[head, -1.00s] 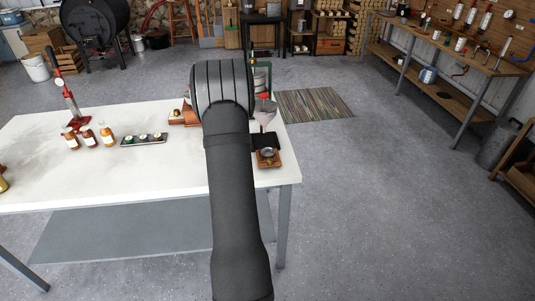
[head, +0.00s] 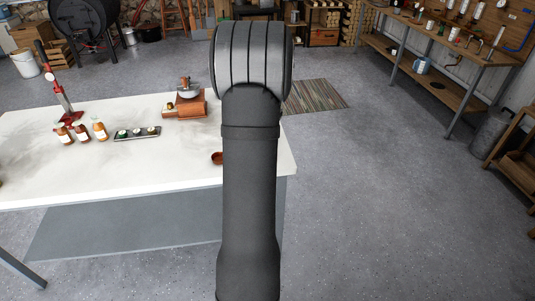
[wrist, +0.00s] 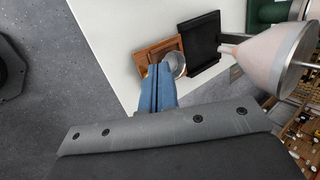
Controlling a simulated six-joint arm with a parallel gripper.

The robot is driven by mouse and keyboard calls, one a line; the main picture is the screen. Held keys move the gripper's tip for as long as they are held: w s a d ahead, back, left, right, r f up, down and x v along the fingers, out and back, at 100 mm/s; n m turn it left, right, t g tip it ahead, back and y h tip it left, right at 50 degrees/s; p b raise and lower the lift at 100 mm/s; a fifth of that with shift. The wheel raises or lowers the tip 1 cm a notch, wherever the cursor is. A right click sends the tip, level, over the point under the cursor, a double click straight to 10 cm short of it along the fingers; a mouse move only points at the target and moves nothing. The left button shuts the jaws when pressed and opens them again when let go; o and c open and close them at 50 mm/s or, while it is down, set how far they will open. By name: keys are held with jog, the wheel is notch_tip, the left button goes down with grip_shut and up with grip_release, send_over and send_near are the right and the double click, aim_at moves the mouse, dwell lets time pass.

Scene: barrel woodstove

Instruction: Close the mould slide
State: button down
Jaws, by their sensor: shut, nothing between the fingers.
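My gripper (wrist: 158,72) shows in the wrist view as blue fingers closed together and empty. Its tips are over a wooden block (wrist: 145,50) at the table's edge, beside a round pale metal cup (wrist: 174,64); I cannot tell whether they touch. A flat black plate with raised edges (wrist: 199,42) lies just right of the block. Which of these parts is the mould slide I cannot tell for sure. A pale cone-shaped funnel (wrist: 265,57) stands further right. In the head view my arm hides the block, the plate and the gripper.
On the white table (head: 150,175) are brown bottles (head: 82,133), a small tray with round items (head: 137,133), a red lever press (head: 65,105), a copper-coloured device (head: 190,104) and a small brown bowl (head: 217,158). The table's front middle is clear.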

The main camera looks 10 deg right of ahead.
jog(key=s+d+r+m+t, duration=0.15)
jog(key=s+d+m, duration=0.45)
jog(key=s+m, duration=0.7)
jog(key=w+f+m, duration=0.1)
jog(key=w+f, duration=0.1)
jog(key=w, duration=0.1)
jog(key=w+a+f+m, duration=0.1)
jog(key=w+f, duration=0.2)
jog(key=w, duration=0.1)
jog(key=w+f+m, duration=0.1)
jog(key=w+f, duration=0.1)
jog(key=w, duration=0.1)
jog(key=shift+w+a+f+m, duration=0.3)
jog(key=shift+w+f, duration=0.05)
jog(key=shift+f, duration=0.05)
jog(key=shift+w+f, duration=0.1)
jog(key=shift+w, duration=0.3)
